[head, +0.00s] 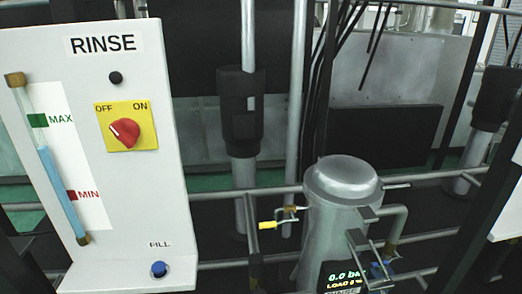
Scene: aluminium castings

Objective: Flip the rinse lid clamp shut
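In the head view, a grey metal vessel (335,225) with a domed lid (342,178) stands at lower right of centre. A small display (342,280) on its front reads "0.0 ba", "LOAD 0 %" and a partly cut "RINSE". A small metal clamp (287,211) sits at the vessel's left side, below the lid. Its yellow-tipped handle (267,226) points left, away from the vessel. I cannot tell how the clamp meets the lid. Neither of my grippers is in view.
A white RINSE panel (150,190) stands at left with a red OFF/ON knob (124,131), a level tube (55,175) and a blue FILL button (159,269). Metal rails and pipes (395,225) surround the vessel. A vertical post (243,175) stands behind the clamp.

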